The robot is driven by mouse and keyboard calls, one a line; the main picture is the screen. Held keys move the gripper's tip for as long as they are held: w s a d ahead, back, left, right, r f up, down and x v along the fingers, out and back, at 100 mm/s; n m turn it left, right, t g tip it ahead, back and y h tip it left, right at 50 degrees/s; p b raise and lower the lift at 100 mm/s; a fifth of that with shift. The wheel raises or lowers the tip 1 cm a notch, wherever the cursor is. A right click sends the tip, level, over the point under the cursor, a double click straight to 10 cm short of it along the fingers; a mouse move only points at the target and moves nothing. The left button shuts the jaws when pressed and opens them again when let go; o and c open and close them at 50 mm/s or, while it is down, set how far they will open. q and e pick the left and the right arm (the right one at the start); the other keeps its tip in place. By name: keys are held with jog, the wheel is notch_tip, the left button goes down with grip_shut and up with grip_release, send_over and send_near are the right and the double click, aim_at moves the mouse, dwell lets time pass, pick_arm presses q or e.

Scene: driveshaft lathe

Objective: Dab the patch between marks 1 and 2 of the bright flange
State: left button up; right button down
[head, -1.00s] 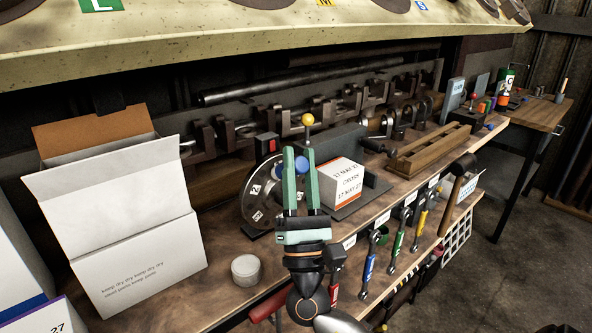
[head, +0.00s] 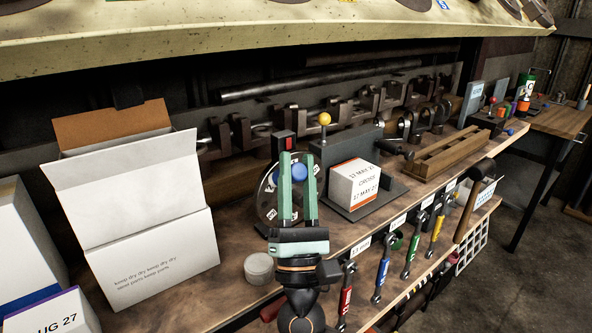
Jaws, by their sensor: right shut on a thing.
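The bright flange (head: 267,203) is a round metal disc standing upright on the bench, left of the grey machine block. Dark and pale marks show on its left part; I cannot read their numbers. My right gripper (head: 298,162) has green fingers pointing up in the picture, in front of the flange, and hides its middle and right part. It is shut on a blue round-ended tool (head: 300,172), whose blue end shows between the fingertips. Whether the tool touches the flange cannot be told. My left gripper is not in view.
An open white carton (head: 150,220) stands at the left, with a small round pale tin (head: 259,268) beside it. A white labelled box (head: 354,184) sits on the grey block's base (head: 385,192). Wrenches (head: 382,272) hang along the bench's front edge. A yellow-knobbed lever (head: 325,119) rises behind.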

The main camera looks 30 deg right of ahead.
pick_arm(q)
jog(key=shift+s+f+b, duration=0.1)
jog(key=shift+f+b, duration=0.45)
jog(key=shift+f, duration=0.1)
pick_arm(e)
jog(key=shift+s+d, duration=0.2)
jog(key=shift+s, duration=2.55)
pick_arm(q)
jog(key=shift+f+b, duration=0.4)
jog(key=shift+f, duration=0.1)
pick_arm(e)
jog(key=s, duration=0.3)
jog(key=shift+d, duration=0.15)
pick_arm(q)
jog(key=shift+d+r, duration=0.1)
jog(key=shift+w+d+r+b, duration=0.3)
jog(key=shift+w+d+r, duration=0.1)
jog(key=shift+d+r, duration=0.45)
pick_arm(e)
jog(key=shift+w+a, duration=0.15)
jog(key=shift+w, duration=1.8)
jog(key=shift+w+a, duration=0.15)
jog(key=shift+w, duration=1.8)
